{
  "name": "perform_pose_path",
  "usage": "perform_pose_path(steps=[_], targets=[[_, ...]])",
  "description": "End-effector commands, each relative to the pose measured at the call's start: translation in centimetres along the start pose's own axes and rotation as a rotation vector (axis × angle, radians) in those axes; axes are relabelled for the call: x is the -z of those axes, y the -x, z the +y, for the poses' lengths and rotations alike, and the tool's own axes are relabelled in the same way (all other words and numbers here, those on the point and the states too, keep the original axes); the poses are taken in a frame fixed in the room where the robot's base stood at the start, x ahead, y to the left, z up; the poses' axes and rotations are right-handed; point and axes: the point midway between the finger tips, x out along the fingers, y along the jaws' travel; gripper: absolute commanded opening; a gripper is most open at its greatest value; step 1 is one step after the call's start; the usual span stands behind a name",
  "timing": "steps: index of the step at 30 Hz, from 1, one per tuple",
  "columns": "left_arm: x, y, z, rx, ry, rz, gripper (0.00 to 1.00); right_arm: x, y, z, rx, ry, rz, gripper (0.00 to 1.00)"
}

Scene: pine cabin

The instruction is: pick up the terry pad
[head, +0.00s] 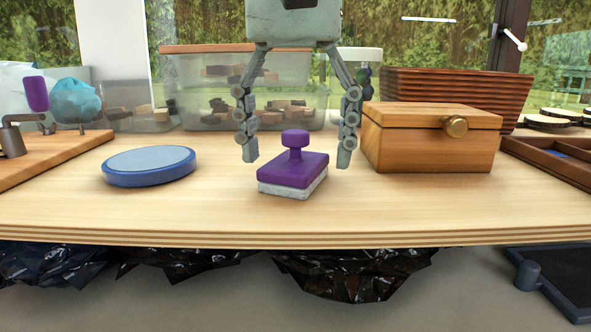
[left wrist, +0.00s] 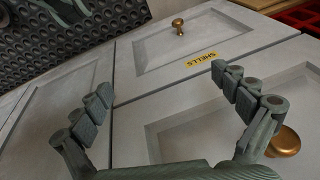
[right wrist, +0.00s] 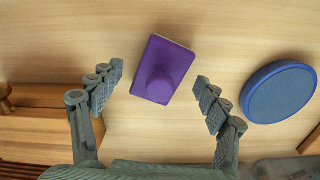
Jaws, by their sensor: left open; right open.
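The terry pad (head: 293,175) is a purple block with a round knob on top and a pale, fuzzy underside. It lies knob up on the wooden table, near the front edge. In the right wrist view the pad (right wrist: 163,70) shows from above, just beyond and between the fingertips. My right gripper (head: 297,158) is open and empty, its fingers pointing down on either side behind the pad, apart from it. My left gripper (left wrist: 163,78) is open and empty in its wrist view, facing grey cabinet doors; it is not in the head view.
A blue round disc (head: 149,166) lies left of the pad, and a wooden box (head: 430,140) with a brass knob stands close to the right. Clear bins (head: 240,80) and a slatted basket (head: 455,92) stand behind. A cabinet drawer labelled SHELLS (left wrist: 190,45) faces my left gripper.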

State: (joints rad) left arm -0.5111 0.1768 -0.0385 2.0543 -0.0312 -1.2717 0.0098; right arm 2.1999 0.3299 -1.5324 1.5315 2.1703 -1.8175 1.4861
Motion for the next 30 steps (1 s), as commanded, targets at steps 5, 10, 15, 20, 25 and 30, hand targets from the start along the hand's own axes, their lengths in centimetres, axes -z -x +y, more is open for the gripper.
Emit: perform_pose_path(steps=[5,10,15,20,25,30], targets=[[-0.05,0.04,-0.02,0.001,0.000,-0.001,0.98,0.01,0.00,0.00,0.001,0.000,0.000,0.76],[-0.06,0.03,-0.03,0.001,0.000,-0.001,0.98,0.01,0.02,0.00,0.001,0.000,0.000,0.57],[-0.07,0.03,-0.03,0.001,0.000,-0.001,0.98,0.01,0.02,0.00,0.001,0.000,0.000,0.36],[-0.07,0.02,-0.03,0.000,-0.001,-0.002,0.98,0.01,0.02,0.00,0.001,0.000,0.000,0.16],[-0.07,0.02,-0.02,0.000,-0.001,-0.002,0.98,0.01,0.03,0.00,0.001,0.000,0.000,0.15],[-0.05,0.06,-0.01,0.000,-0.001,-0.001,0.98,0.02,0.72,-0.03,0.002,0.000,0.000,0.10]])
